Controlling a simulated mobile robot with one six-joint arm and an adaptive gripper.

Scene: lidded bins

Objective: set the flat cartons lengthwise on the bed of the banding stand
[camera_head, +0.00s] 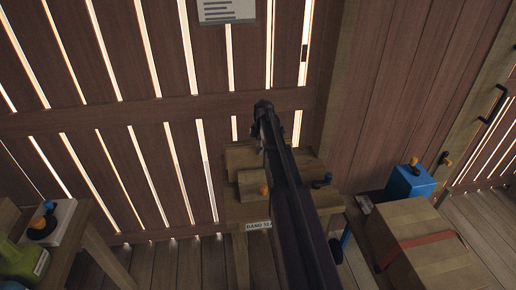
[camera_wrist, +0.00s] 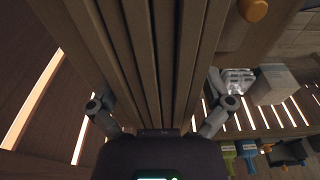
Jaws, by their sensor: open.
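The banding stand (camera_head: 278,212), wooden with a label on its front edge, stands against the slatted wall in the head view. Two brown blocks or boards and an orange knob show on its top. My gripper (camera_head: 264,110) is at the far end of my arm, which hides part of the stand. In the wrist view, my gripper (camera_wrist: 161,108) has its fingers wide apart, with nothing visibly clamped. Long parallel brown strips (camera_wrist: 165,65) run between and beyond the fingers. I cannot tell whether they are flat cartons or slats of the bed.
A cardboard box (camera_head: 405,217) with a red strap sits at the right, near a blue box (camera_head: 408,182). At the left, a table holds a white device (camera_head: 62,218) and a green object (camera_head: 18,262). Plank floor shows between table and stand.

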